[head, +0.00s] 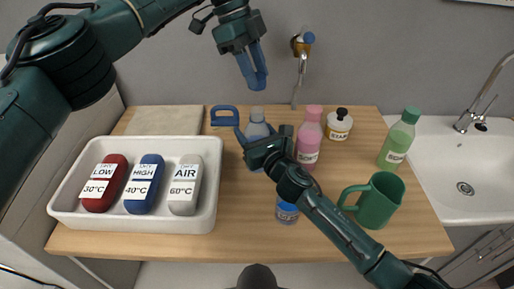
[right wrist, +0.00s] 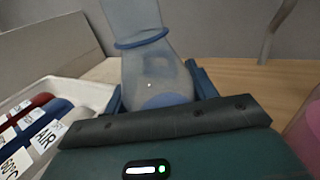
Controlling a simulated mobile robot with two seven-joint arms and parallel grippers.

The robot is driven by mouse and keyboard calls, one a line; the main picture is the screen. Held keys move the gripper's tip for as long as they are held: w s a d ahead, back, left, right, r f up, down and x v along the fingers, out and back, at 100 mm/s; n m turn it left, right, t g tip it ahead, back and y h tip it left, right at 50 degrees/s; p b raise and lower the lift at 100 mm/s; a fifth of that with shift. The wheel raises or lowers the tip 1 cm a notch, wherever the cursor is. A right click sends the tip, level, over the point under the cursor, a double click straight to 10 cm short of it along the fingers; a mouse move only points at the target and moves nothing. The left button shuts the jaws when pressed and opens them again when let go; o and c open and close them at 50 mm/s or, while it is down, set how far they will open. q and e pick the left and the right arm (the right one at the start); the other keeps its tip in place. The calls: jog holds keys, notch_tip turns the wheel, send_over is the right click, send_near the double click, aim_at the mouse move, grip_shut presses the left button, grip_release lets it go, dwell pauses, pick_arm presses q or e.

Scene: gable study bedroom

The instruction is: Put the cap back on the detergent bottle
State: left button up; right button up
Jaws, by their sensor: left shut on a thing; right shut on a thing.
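The detergent bottle (head: 257,128) is a pale, see-through bottle standing near the back of the wooden counter. In the right wrist view the bottle (right wrist: 148,72) fills the upper middle, with a blue ring around it. My right gripper (head: 257,138) is shut on the bottle, its fingers on either side. My left gripper (head: 254,72) is up above the bottle, apart from it, and points down. It is shut on the cap, a small blue piece hard to tell from its blue fingers.
A white tray (head: 135,222) with red, blue and grey labelled containers stands left. A pink bottle (head: 309,140), a white jar (head: 339,124), a green bottle (head: 399,140), a green mug (head: 379,203) and a small blue jar (head: 287,212) stand right. A tap (head: 301,60) is behind.

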jog(key=shift+c, duration=1.3)
pick_arm(q)
send_over(259, 110)
jog(key=shift+w+a+f, duration=0.1)
jog(key=shift+a+f, duration=0.1)
jog(key=shift+f, duration=1)
jog(key=shift+w+a+f, duration=0.1)
jog(key=shift+a+f, duration=0.1)
jog(key=shift+f, duration=1)
jog(key=shift+f, duration=0.9)
jog(key=shift+f, duration=0.55)
jog(key=o, duration=0.5)
pick_arm(e)
grip_shut()
pick_arm(q)
jog(key=o, duration=0.4)
jog(key=shift+o, duration=0.2)
